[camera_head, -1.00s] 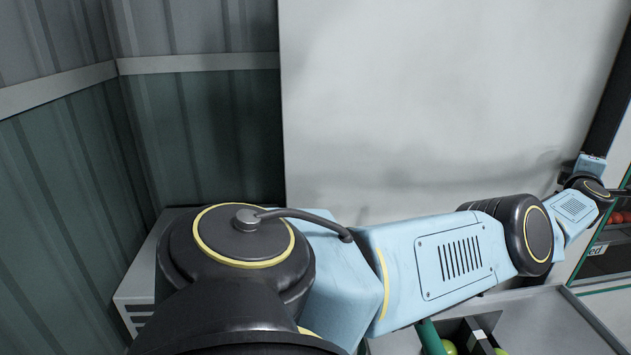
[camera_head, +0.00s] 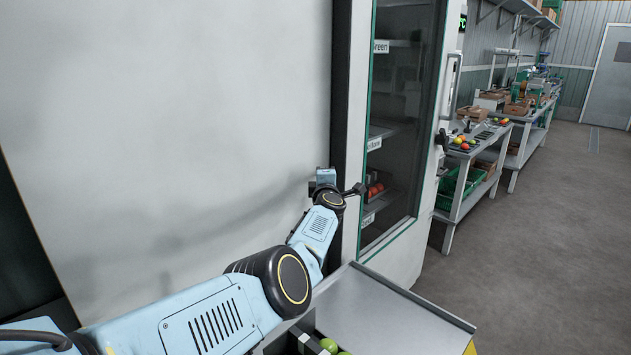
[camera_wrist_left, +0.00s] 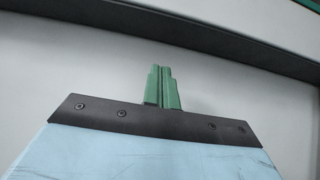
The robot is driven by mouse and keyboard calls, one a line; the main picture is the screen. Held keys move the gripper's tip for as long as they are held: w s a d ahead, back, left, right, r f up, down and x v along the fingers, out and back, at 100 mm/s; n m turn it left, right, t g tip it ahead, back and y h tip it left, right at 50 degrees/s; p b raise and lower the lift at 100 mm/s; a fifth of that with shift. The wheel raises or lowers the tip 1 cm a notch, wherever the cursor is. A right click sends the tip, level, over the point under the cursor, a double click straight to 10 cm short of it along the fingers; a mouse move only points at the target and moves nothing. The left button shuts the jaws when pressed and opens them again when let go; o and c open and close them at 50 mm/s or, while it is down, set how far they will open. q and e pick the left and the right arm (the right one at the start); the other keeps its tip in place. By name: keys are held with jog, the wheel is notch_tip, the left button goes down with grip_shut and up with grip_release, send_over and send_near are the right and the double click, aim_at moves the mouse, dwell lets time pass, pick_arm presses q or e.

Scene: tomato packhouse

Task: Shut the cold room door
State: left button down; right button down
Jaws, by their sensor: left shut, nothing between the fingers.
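A large plain white panel (camera_head: 190,100) fills the left of the head view, with a dark strip (camera_head: 343,80) along its right edge. I cannot tell for sure whether this panel is the cold room door, nor how far the door stands open. My left arm reaches across in front of the panel. My left gripper (camera_head: 356,190) is near the dark strip, small in the head view. In the left wrist view its green fingers (camera_wrist_left: 162,88) are together and empty, in front of a pale surface; contact is unclear. My right gripper is out of view.
To the right of the strip, a glass front (camera_head: 405,120) shows labelled shelves with red tomatoes, and an upright handle (camera_head: 453,85) stands beyond it. A grey flat top (camera_head: 375,310) lies low in front. Benches (camera_head: 470,165) line the wall; the floor (camera_head: 555,240) at right is clear.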

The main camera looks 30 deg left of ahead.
pick_arm(q)
jog(key=p+v, duration=0.6)
jog(key=v, duration=0.3)
